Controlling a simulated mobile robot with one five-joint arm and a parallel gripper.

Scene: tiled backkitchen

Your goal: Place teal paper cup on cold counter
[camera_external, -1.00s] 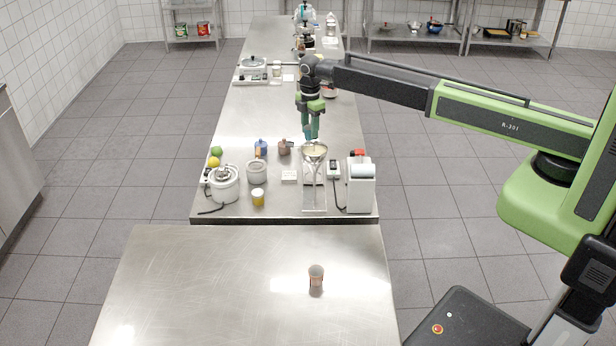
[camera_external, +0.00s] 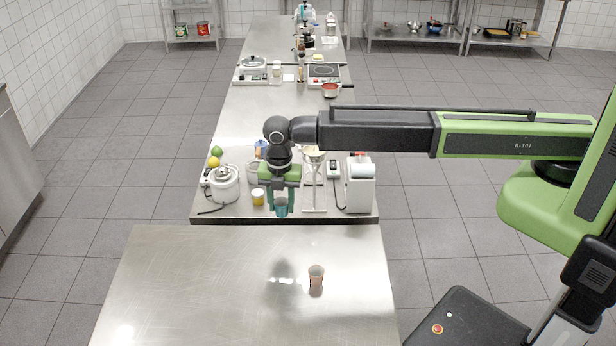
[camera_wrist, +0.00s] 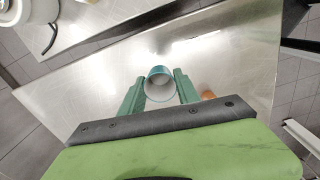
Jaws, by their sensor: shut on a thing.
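The teal paper cup (camera_external: 281,206) is held in my gripper (camera_external: 283,198), which points down above the front end of the long counter. In the wrist view my gripper (camera_wrist: 159,88) is shut on the teal cup (camera_wrist: 159,73), with one finger on each side and its pale inside showing. The near steel counter (camera_external: 190,290) lies just in front of and below the cup, and in the wrist view it (camera_wrist: 100,85) spreads below the gripper. I cannot tell from the pictures whether this is the cold counter. The cup is in the air, apart from both counters.
A brown cup (camera_external: 316,275) stands on the near counter, right of the gripper; its edge shows in the wrist view (camera_wrist: 208,94). The long counter (camera_external: 245,115) carries a white cooker (camera_external: 223,184), a yellow cup (camera_external: 258,197) and a funnel stand (camera_external: 314,185). The near counter's left side is clear.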

